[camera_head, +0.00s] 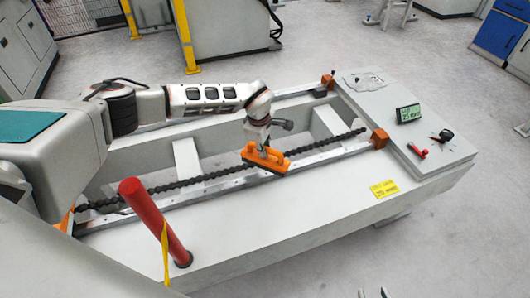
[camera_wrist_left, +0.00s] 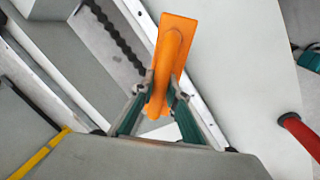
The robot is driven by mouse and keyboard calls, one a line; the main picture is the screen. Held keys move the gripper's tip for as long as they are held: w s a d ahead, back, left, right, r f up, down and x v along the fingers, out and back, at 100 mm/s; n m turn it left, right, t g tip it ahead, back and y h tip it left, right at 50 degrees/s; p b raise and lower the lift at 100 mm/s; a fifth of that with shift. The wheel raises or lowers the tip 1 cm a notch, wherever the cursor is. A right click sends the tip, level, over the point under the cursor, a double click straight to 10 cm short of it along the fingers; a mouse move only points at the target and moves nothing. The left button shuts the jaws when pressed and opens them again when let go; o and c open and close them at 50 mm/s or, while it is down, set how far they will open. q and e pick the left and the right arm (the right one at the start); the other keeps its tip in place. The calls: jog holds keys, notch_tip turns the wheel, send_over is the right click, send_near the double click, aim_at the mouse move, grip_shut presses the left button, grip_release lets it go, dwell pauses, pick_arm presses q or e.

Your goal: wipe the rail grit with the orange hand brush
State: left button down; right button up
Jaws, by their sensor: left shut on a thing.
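The orange hand brush (camera_head: 277,165) is at the near pale metal rail (camera_head: 215,188), towards its right half in the head view. My left gripper (camera_head: 265,149) is above the brush and shut on it. In the left wrist view the orange brush (camera_wrist_left: 172,50) stands out between the green-sided fingers of my left gripper (camera_wrist_left: 160,92). I cannot tell whether its underside touches the rail. I cannot make out separate grit on the rail.
A dark chain (camera_head: 205,178) runs along the rail. A red post (camera_head: 152,220) with a yellow strap stands at the near left. Orange blocks (camera_head: 379,138) sit at the rail ends.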

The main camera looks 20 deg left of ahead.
pick_arm(q)
jog(key=shift+r+p, duration=0.6)
jog(key=shift+r, duration=0.65)
